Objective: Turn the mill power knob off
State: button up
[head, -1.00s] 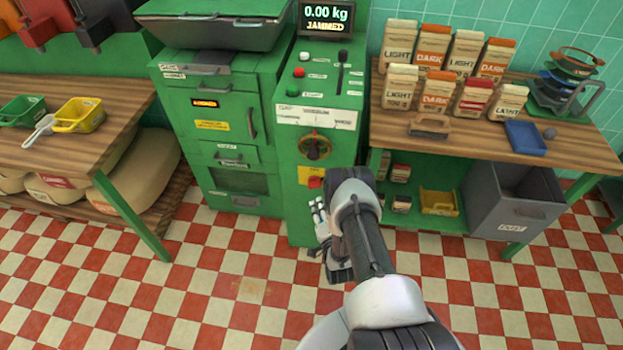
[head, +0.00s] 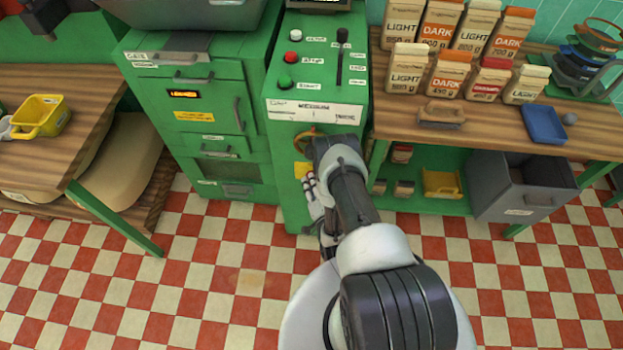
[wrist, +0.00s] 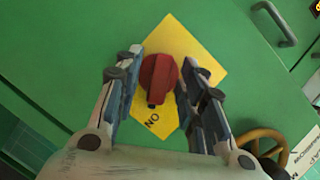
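The red mill power knob (wrist: 158,78) sits on a yellow diamond plate (wrist: 206,68) on the green mill front, in the wrist view. The word ON shows upside down on the plate, near the knob's dark-marked end. My gripper (wrist: 161,82) is open, with one finger on each side of the knob. I cannot tell whether the fingers touch it. In the head view my gripper (head: 314,190) is at the front of the green mill (head: 292,210), beside the partly visible yellow plate (head: 301,170). The knob is hidden there by my arm and gripper.
A brass handwheel (wrist: 264,148) is close to the right finger in the wrist view. Above it on the mill are the green (head: 285,82), red (head: 291,57) and white (head: 295,35) buttons and a lever (head: 340,60). A grey bin (head: 515,185) stands right.

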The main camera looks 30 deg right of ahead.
grip_shut()
dwell(0.5)
jog(key=shift+r, duration=0.1)
jog(key=shift+w+a+r+n+g+h+p, duration=0.1)
jog(key=shift+n+g+h+p, duration=0.55)
jog(key=shift+n, duration=0.75)
jog(key=shift+a+n+g+h+p, duration=0.1)
jog(key=shift+n+g+h+p, duration=0.55)
jog(key=shift+n, duration=0.75)
jog(key=shift+w+a+r+n+g+h+p, duration=0.1)
jog(key=shift+n+g+h+p, duration=0.45)
jog(key=shift+n, duration=0.85)
jog(key=shift+d+g, duration=0.1)
jog(key=shift+g, duration=0.15)
